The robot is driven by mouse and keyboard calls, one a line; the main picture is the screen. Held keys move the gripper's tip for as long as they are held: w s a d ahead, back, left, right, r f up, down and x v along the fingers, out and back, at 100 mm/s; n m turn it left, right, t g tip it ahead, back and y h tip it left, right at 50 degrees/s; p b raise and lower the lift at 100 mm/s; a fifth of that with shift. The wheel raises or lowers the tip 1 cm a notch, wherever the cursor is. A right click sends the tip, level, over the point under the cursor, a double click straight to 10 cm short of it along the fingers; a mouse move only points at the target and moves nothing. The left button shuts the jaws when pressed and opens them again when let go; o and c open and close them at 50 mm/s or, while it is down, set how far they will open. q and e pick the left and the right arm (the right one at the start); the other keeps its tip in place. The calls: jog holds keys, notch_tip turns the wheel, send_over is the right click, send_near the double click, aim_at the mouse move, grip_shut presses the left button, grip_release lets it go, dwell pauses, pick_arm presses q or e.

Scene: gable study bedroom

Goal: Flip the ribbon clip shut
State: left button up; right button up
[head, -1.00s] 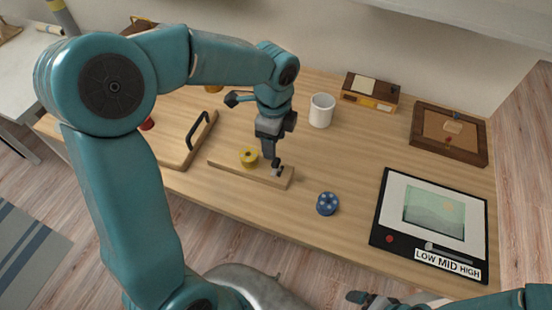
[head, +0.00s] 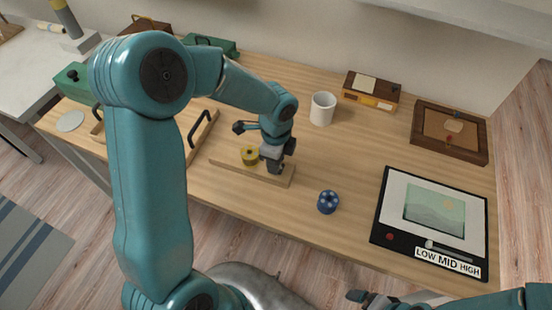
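A narrow wooden board (head: 228,170) lies on the desk with a yellow ribbon spool (head: 250,155) on it. The clip at the board's right end is now hidden behind my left gripper (head: 275,169). That gripper points down over the board's right part, just right of the spool. Its fingertips are low, near the board; I cannot tell whether they touch the clip or whether they are open. My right gripper (head: 358,297) shows only partly at the bottom edge, away from the board, and its fingers are unclear.
A blue spool-like object (head: 328,201) stands right of the board. A white mug (head: 322,108) is behind it. A panel marked LOW MID HIGH (head: 383,205) lies at the right. A tray with dark handles (head: 203,128) is at the left.

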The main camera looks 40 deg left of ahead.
pick_arm(q)
jog(key=shift+s+a+h+p, duration=0.1)
jog(key=shift+h+p, duration=0.3)
jog(key=shift+p, duration=0.1)
jog(key=shift+a+f+t+h, duration=0.2)
jog(key=shift+t+h, duration=0.1)
jog(key=shift+h, duration=0.3)
jog(key=o, duration=1)
jog(key=shift+c, duration=0.2)
jog(key=shift+r, duration=0.1)
